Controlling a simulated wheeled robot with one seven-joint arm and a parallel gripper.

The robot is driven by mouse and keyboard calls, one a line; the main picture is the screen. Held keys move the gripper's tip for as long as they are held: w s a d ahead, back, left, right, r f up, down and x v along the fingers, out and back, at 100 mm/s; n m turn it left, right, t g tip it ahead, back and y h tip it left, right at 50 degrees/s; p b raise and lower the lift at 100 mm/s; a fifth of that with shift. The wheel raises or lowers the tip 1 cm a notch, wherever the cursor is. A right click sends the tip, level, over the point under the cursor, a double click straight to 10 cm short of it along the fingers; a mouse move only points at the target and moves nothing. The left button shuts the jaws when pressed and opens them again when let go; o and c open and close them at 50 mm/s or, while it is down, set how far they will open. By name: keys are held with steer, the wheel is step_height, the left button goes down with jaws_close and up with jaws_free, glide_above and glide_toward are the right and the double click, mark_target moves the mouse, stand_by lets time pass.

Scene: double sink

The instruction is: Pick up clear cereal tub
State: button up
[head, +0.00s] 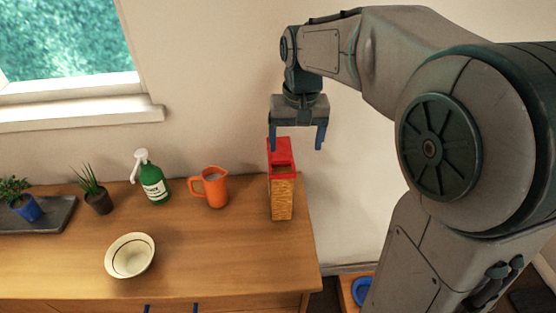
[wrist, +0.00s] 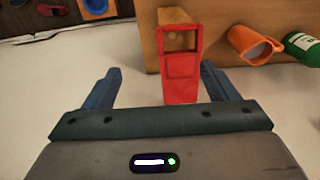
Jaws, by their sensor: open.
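The clear cereal tub (head: 282,197) stands upright near the right end of the wooden counter. It has a red lid (head: 281,151) and tan contents show through its wall. In the wrist view its red lid (wrist: 181,72) lies ahead of my fingers, between their two lines. My gripper (head: 297,146) points down, with blue fingers spread apart and nothing between them. In the head view its left finger overlaps the top of the lid; I cannot tell whether they touch. In the wrist view my gripper (wrist: 158,85) is also open.
An orange pitcher (head: 215,188) stands left of the tub, then a green pump bottle (head: 153,182). A cream bowl (head: 130,256) sits nearer the front. Potted plants stand far left. The wall is close behind, and the counter's right edge is close to the tub.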

steer(key=r+p, duration=0.1)
glide_above(279, 153)
steer(key=shift+r+g, duration=0.15)
steer(key=shift+g, duration=0.15)
step_height(279, 153, down, 8)
steer(key=shift+f+p, duration=0.2)
steer(key=shift+p, duration=0.1)
steer(key=shift+s+d+f+p, duration=0.1)
steer(key=shift+f+p, duration=0.25)
steer(key=shift+f, duration=1)
steer(key=shift+d+f+p, duration=0.1)
steer(key=shift+f+p, duration=0.2)
steer(key=shift+f, duration=1.05)
steer(key=c, duration=1.4)
steer(key=shift+r, duration=0.1)
